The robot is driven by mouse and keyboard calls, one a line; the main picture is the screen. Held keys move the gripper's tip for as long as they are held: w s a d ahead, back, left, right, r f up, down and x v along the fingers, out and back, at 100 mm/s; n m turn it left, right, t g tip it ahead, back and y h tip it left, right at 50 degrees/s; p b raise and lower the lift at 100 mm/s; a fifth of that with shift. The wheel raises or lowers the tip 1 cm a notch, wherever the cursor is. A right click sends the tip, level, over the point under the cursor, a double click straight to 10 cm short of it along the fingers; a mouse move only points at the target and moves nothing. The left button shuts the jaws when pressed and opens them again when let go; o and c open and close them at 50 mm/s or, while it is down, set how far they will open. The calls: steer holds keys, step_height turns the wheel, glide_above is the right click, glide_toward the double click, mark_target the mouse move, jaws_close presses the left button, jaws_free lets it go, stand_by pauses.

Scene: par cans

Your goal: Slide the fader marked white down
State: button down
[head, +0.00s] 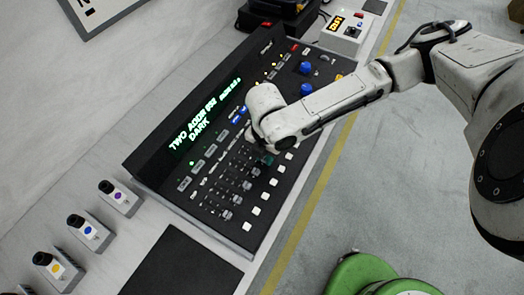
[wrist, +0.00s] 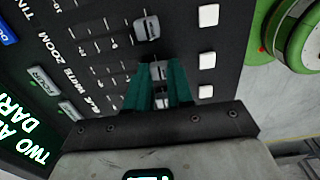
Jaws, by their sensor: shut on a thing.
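The lighting desk (head: 170,165) is a black console with a row of faders. In the wrist view, the white fader's grey cap (wrist: 158,70) sits in line with the label that reads WHITE (wrist: 72,75). My gripper (wrist: 159,82) has teal fingers, shut on this cap, one on each side, low over the panel. In the head view my gripper (head: 265,161) is at the fader rows, partly hidden by my wrist. The cap is toward the square white buttons' end of its slot. The zoom fader's cap (wrist: 147,28) is beside it, apart from the fingers.
Other fader caps (head: 237,199) stand close by. White square buttons (head: 257,211) line the near edge. A green display (head: 205,118) shows text including DARK. Blue knobs (head: 306,89) are farther along.

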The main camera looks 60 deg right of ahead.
steer(key=shift+s, duration=0.1)
steer(key=c, duration=1)
jaws_free()
steer(key=shift+d, duration=0.1)
steer(key=shift+o, duration=0.2)
steer(key=shift+r, duration=0.1)
step_height(320, 180, up, 11)
steer(key=shift+b, duration=0.3)
steer(key=shift+f, duration=0.2)
